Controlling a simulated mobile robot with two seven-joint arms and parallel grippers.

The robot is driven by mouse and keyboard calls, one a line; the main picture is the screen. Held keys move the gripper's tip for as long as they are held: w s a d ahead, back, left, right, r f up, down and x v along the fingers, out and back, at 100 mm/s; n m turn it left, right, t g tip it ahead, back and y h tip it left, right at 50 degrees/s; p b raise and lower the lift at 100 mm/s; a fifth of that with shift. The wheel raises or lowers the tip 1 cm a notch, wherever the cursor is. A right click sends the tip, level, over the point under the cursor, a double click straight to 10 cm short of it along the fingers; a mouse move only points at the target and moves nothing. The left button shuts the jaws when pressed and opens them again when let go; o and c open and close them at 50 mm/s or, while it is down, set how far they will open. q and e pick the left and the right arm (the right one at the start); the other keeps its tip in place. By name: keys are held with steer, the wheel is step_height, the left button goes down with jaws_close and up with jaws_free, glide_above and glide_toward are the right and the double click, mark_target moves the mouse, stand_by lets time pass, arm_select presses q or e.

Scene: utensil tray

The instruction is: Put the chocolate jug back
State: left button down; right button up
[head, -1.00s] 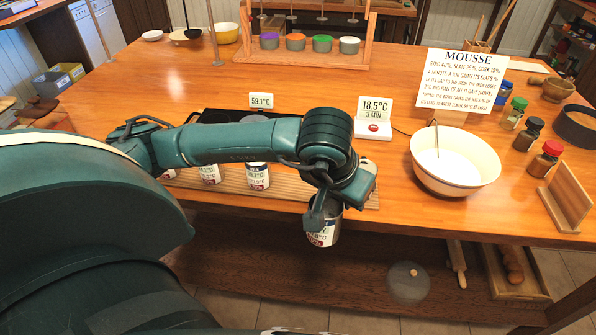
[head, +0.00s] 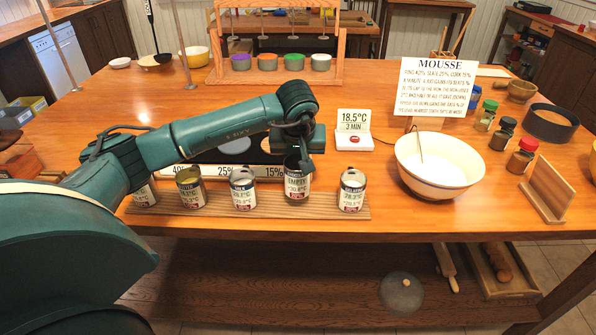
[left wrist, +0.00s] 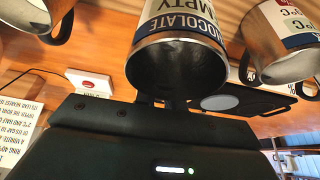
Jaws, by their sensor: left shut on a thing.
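The chocolate jug (head: 297,187) is a metal can with a white label reading "EMPTY"; "CHOCOLATE" shows on it in the left wrist view (left wrist: 180,50). My left gripper (head: 302,160) is shut on it. The jug is upright among other labelled jugs, at the wooden board (head: 217,204) along the table's front. I cannot tell whether its base touches the board. One jug (head: 242,188) stands to its left and another (head: 352,190) to its right, both apart from it. My right gripper is in neither view.
A dark warming plate with percent labels (head: 226,171) lies behind the board. A timer sign (head: 353,122), a large white bowl (head: 440,168) and the mousse sign (head: 434,88) stand to the right. Spice jars (head: 502,134) stand farther right. A rack of coloured pots (head: 293,62) is behind.

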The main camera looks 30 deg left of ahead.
arm_select(q)
steer(key=shift+f, duration=1.85)
steer(key=shift+f, duration=0.1)
steer(key=c, duration=1.9)
jaws_free()
steer(key=shift+f, duration=0.1)
steer(key=shift+c, duration=0.2)
steer(key=o, duration=0.5)
steer(key=shift+c, duration=0.2)
